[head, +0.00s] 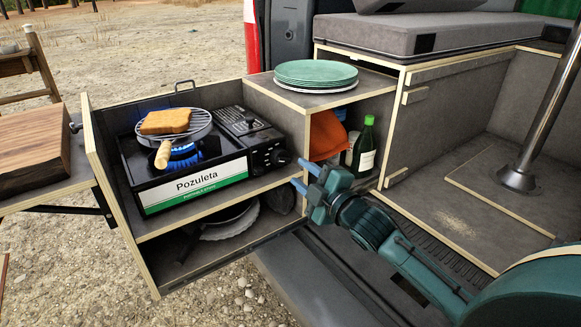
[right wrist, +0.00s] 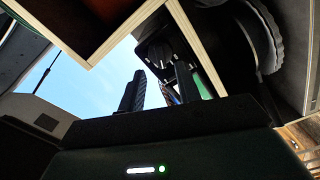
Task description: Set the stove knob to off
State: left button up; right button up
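The black stove (head: 195,155) sits on the pull-out drawer shelf, with blue flame burning under a round grill rack. Its dark knob (head: 280,157) is on the front panel at the right end; its exact setting is too small to read. My right gripper (head: 304,177) is just right of and below the knob, apart from it, with two blue fingers spread and nothing between them. In the right wrist view the open fingers (right wrist: 160,90) point toward the dark stove front (right wrist: 157,52), where the knob is hard to make out. My left gripper is not in view.
A slice of toast (head: 165,121) lies on the grill rack (head: 198,133), whose wooden handle sticks out forward. Plates (head: 316,74) are stacked on the cabinet top. A green bottle (head: 365,148) stands in the cubby behind my gripper. Pans sit on the shelf below.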

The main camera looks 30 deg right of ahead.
aim_at(286, 162)
jog(key=shift+w+a, duration=0.2)
jog(key=shift+w, duration=1.05)
jog(key=shift+w+a, duration=0.2)
jog(key=shift+w, duration=1.05)
jog(key=shift+c, duration=0.4)
grip_shut()
